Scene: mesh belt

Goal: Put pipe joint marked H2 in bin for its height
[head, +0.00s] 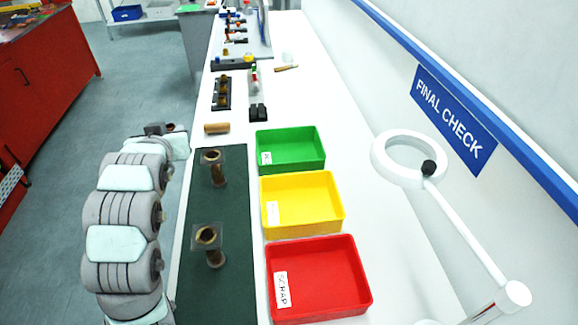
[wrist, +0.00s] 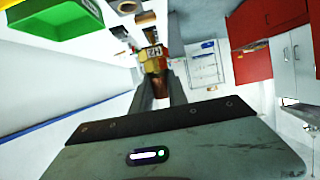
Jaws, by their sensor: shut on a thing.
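In the wrist view my gripper (wrist: 157,88) is shut on a brass-coloured pipe joint (wrist: 154,62). Its light label reads H2, upside down in that view. In the head view my gripper (head: 168,138) is left of the green mat's far end, and the held joint is mostly hidden there. Three bins stand in a row right of the mat: green (head: 316,168), yellow (head: 337,229) and red (head: 364,303). The red bin's tag seems to read SCRAP; the other tags are too small to read. The green bin also shows in the wrist view (wrist: 60,25).
A brown cylinder (head: 216,128) lies past the mat. A white ring lamp (head: 380,165) stands right of the bins. The bins look empty.

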